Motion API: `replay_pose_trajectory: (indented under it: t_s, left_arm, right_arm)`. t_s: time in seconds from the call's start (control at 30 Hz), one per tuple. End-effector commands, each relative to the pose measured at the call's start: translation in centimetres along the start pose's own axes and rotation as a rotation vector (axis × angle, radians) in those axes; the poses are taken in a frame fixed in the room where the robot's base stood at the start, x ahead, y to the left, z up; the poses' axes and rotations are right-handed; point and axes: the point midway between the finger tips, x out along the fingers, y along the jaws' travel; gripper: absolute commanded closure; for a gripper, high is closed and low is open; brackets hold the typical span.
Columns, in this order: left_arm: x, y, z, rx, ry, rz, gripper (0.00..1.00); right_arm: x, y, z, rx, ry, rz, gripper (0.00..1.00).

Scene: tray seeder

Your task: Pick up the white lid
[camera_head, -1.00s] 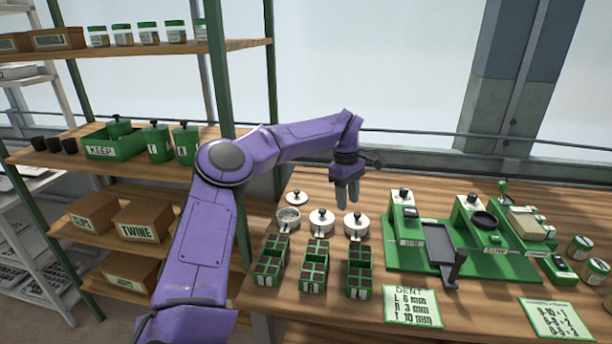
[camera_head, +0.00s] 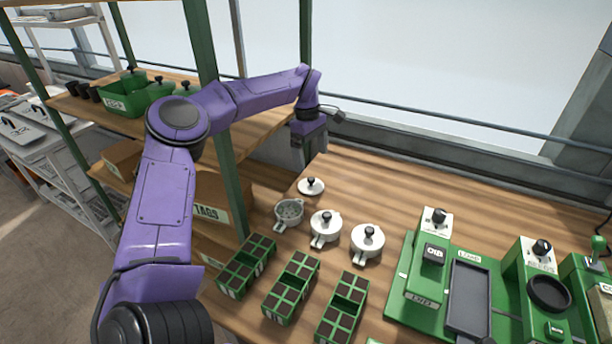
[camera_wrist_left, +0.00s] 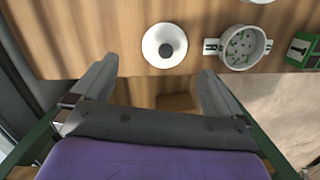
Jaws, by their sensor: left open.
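The white lid (camera_head: 311,186) with a dark knob lies on the wooden table, behind a white open pot (camera_head: 289,214). My left gripper (camera_head: 308,152) is open and empty, above the table's back left part, behind the lid. In the left wrist view the lid (camera_wrist_left: 164,45) lies beyond the open fingertips (camera_wrist_left: 158,75), roughly centred between them and apart from them. The open pot (camera_wrist_left: 240,48) with small green bits inside is to the right of the lid there. My right gripper is not in view.
Two lidded white pots (camera_head: 325,228) (camera_head: 367,242) stand to the right of the open pot. Green seed trays (camera_head: 291,287) line the front. A green machine base (camera_head: 400,300) is at right. A green shelf post (camera_head: 222,140) stands left of the table.

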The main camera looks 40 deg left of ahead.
Motion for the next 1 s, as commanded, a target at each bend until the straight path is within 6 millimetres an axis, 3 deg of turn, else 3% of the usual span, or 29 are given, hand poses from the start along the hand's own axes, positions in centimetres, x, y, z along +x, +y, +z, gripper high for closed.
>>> replay_pose_trajectory:
  t_s: [0.1,0.27,0.5,0.77,0.8,0.93,1.0]
  left_arm:
    - [2.3,-0.3,-0.3,-0.005,-0.002,-0.003,0.00]
    - [4.1,-0.4,-0.7,-0.011,-0.001,-0.002,0.00]
    - [8.2,-0.2,-0.6,-0.009,-0.001,-0.003,0.00]
    - [9.0,-0.2,-0.5,-0.010,-0.002,0.000,0.00]
    - [9.0,-0.2,-0.5,-0.009,-0.002,0.000,0.06]
    - [9.0,-0.1,-0.5,-0.009,-0.002,0.000,0.48]
    - [9.0,-0.1,-0.5,-0.009,-0.002,0.000,0.48]
  right_arm:
    - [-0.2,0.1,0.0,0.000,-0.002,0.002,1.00]
    - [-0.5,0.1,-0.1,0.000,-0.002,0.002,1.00]
    - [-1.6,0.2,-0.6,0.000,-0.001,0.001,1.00]
    - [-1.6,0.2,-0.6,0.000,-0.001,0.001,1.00]
    - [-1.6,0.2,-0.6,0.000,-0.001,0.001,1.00]
    - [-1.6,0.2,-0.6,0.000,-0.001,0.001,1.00]
    - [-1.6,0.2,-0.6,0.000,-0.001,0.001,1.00]
